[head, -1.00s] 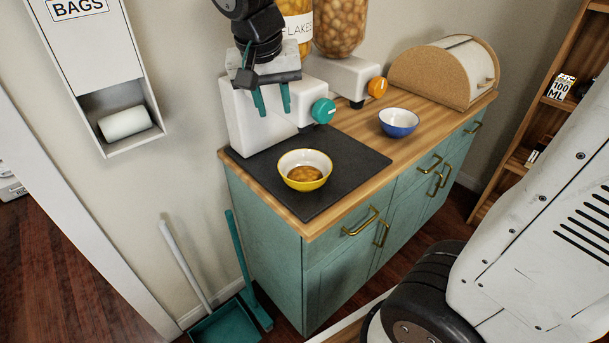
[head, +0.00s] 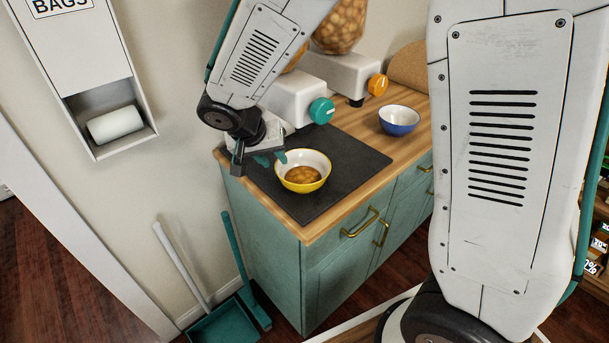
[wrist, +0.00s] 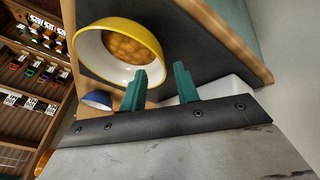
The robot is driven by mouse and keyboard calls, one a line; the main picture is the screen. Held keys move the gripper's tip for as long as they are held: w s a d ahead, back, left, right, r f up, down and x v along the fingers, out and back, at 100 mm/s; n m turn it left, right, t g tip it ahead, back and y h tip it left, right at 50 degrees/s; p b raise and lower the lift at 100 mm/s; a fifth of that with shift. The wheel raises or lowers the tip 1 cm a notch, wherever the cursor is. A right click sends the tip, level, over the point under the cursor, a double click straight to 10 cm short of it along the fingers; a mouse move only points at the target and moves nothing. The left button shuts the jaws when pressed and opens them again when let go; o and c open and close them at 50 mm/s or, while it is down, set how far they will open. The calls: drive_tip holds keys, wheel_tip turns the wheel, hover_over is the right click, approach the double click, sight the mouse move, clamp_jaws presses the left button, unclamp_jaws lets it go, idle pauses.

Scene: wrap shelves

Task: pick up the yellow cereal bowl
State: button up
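The yellow cereal bowl (head: 303,184) stands upright on the dark mat (head: 342,155) on the counter, with brown cereal inside. It has a yellow outside and a white inside, and it also shows in the wrist view (wrist: 90,51). My gripper (head: 269,158) is just left of the bowl, low and near its rim.
A blue bowl (head: 399,120) stands farther right on the wooden counter (head: 420,111). The white dispenser with a teal knob (head: 321,110) is behind the yellow bowl. A wall-mounted bag holder (head: 90,75) is at left. My arm hides part of the counter's right side.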

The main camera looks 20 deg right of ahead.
sight(278, 164)
drive_tip(key=x, duration=0.4)
drive_tip(key=shift+d+f, duration=0.2)
drive_tip(key=shift+f, duration=0.1)
clamp_jaws()
